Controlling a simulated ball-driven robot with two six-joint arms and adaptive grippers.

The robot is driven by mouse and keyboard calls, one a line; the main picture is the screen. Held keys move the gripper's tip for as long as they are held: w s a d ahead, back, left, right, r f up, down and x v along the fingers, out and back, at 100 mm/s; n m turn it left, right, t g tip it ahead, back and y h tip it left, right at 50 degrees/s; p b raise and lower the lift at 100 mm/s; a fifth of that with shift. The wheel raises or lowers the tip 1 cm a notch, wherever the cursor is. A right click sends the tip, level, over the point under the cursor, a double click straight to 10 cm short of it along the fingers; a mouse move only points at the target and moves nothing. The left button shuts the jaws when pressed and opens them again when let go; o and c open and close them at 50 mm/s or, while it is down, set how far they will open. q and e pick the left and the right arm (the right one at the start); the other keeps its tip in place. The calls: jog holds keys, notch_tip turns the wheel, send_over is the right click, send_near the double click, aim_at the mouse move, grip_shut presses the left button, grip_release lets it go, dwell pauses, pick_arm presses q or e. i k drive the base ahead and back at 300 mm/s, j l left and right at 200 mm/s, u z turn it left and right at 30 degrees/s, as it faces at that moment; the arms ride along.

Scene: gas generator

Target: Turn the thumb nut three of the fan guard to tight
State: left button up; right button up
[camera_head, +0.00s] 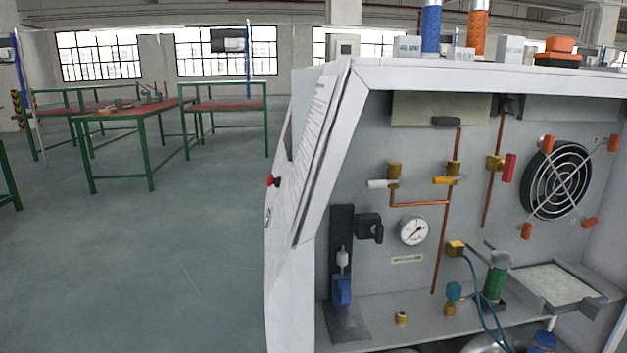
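The fan guard (557,181), a round grille of rings with crossed bars, is fixed over a dark fan on the cabinet's back wall at the right. Orange thumb nuts stand at its bar ends: upper left (548,145), upper right (614,143), lower left (527,231) and lower right (589,223). No number shows on them, so I cannot tell which is three, nor how tight any is. Neither of my grippers is in view.
The open white cabinet (460,76) holds copper pipes, valves, a gauge (413,231), a green cylinder (495,279) and a tray (597,303) below the fan. Blue and orange cylinders stand on its top. Green-legged tables (150,110) are far left. The floor at left is clear.

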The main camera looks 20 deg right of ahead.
aim_at(585, 222)
jog(key=z, duration=1.95)
jog(key=i+l, duration=0.65)
